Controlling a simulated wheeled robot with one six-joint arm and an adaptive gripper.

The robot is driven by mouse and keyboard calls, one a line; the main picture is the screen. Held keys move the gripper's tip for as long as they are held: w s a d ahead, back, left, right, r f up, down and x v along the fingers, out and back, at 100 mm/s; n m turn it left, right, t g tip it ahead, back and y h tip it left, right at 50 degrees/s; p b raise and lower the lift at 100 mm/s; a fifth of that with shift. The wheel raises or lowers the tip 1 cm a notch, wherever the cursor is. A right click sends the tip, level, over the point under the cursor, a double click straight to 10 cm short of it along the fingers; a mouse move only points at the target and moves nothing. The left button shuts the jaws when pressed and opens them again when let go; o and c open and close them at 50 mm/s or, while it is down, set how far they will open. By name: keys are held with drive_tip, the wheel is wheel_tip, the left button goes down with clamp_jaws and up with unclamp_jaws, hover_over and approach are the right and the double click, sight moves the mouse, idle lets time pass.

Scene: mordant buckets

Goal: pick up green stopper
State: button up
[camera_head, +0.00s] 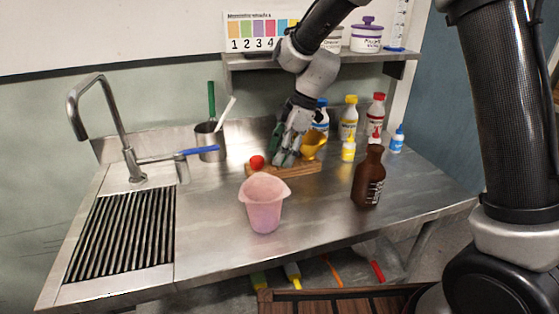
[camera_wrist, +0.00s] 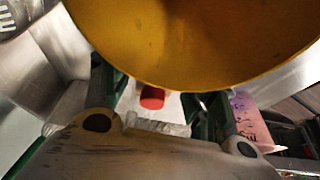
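My gripper (camera_head: 285,158) points down at the wooden rack (camera_head: 307,169) on the steel counter. In the wrist view its two green-edged fingers stand apart, with a gap between them; their tips are partly hidden by a yellow funnel (camera_wrist: 195,40). I cannot make out a green stopper apart from the green on my gripper; it may be hidden at the fingers. A red stopper (camera_head: 257,162) sits at the rack's left end and shows beyond the gap in the wrist view (camera_wrist: 152,98).
The yellow funnel (camera_head: 314,142) is close at the gripper's right. A pink beaker (camera_head: 264,205) stands in front of the rack, a brown bottle (camera_head: 369,180) to the right. Several bottles stand behind. A steel pot (camera_head: 210,142) and sink are left.

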drive_tip(key=c, duration=0.9)
drive_tip(key=shift+r, duration=0.1)
wheel_tip(320, 180, up, 10)
drive_tip(key=shift+f, duration=0.1)
drive_tip(key=shift+r, duration=2.5)
